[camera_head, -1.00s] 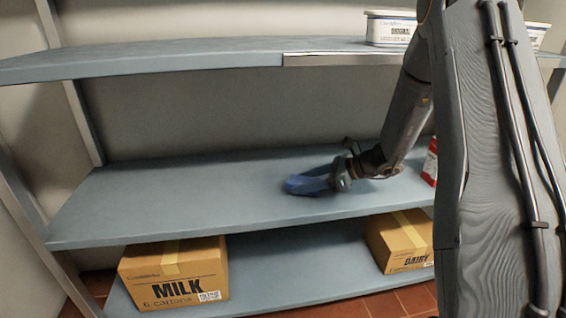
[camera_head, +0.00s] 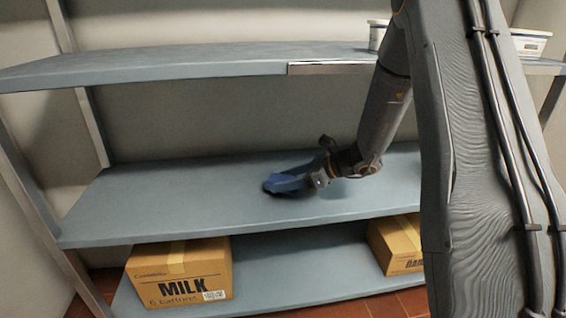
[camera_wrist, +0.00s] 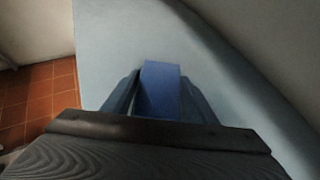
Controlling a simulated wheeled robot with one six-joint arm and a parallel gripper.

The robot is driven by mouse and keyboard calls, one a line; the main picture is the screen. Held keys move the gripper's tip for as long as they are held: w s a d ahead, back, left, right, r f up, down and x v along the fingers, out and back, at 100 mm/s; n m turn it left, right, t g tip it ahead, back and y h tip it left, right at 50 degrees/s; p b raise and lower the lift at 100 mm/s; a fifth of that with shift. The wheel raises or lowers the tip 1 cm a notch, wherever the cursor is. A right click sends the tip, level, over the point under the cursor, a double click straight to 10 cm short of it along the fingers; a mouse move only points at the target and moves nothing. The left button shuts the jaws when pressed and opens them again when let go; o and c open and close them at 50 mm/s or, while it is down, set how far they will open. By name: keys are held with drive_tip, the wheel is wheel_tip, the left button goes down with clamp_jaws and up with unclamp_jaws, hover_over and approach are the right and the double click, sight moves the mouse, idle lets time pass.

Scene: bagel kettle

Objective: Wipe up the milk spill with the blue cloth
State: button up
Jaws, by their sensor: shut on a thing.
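The blue cloth (camera_head: 283,184) is between the fingers of my gripper (camera_head: 303,182), low over the middle shelf (camera_head: 170,200). I cannot tell for sure whether the cloth touches the shelf. In the wrist view the blue cloth (camera_wrist: 160,88) stands out between the two fingers of my gripper (camera_wrist: 160,95), with the grey-blue shelf (camera_wrist: 110,45) beyond it. No milk spill can be made out on the visible shelf surface.
An upper shelf (camera_head: 180,62) hangs over the middle one, with white tubs (camera_head: 528,42) at its right. Below stand a milk carton box (camera_head: 180,272) and a second cardboard box (camera_head: 396,244). The left part of the middle shelf is clear.

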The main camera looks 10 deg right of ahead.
drive_tip(key=shift+r+p, duration=2)
drive_tip(key=shift+r, duration=0.7)
